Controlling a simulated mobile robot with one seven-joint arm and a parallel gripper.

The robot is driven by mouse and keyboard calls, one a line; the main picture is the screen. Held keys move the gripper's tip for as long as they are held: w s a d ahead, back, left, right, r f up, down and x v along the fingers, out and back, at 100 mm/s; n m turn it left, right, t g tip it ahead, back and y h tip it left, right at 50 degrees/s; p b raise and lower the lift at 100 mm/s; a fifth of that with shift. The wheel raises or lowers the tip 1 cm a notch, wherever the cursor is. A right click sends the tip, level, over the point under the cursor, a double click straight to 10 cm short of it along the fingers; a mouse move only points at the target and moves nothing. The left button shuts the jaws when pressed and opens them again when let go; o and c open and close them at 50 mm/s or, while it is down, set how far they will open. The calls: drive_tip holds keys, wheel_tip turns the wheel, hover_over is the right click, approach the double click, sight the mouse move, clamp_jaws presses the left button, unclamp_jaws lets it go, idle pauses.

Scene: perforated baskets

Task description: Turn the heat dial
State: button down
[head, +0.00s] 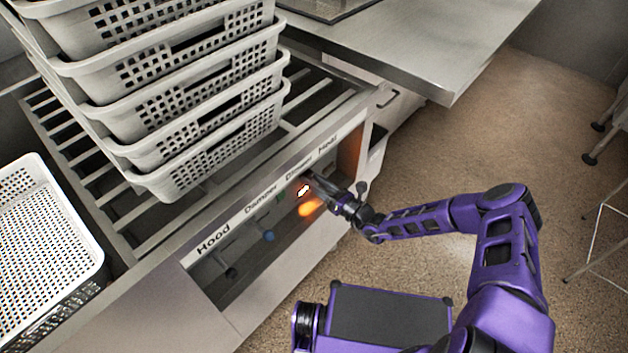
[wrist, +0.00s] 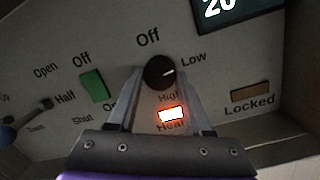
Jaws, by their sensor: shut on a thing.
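The heat dial (wrist: 155,68) is a round black knob on the grey panel in the wrist view. The labels Off, Low and High are printed around it, and Heat stands below. Its white pointer line points right, roughly toward Low. My gripper (wrist: 159,78) is shut on the dial, with one finger at its left side and one at its right. In the head view my gripper (head: 322,187) reaches into the panel recess at its right end and hides the dial. A glowing orange-white light (wrist: 171,115) sits below the dial, between the fingers.
A green switch (wrist: 95,86) and a blue-knobbed lever (wrist: 8,133) lie left of the dial. A dark display (wrist: 238,10) and a tan slot labelled Locked (wrist: 250,93) lie right. Stacked perforated baskets (head: 190,140) stand on the slatted rack above the panel. Open floor (head: 440,150) lies right.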

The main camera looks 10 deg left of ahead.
drive_tip(key=shift+f+m, duration=0.1)
drive_tip(key=shift+m, duration=0.9)
drive_tip(key=shift+c, duration=1.6)
unclamp_jaws()
drive_tip(key=p+v, duration=0.1)
drive_tip(key=v, duration=1.6)
drive_tip(key=shift+s, duration=0.2)
drive_tip(key=shift+d, duration=0.15)
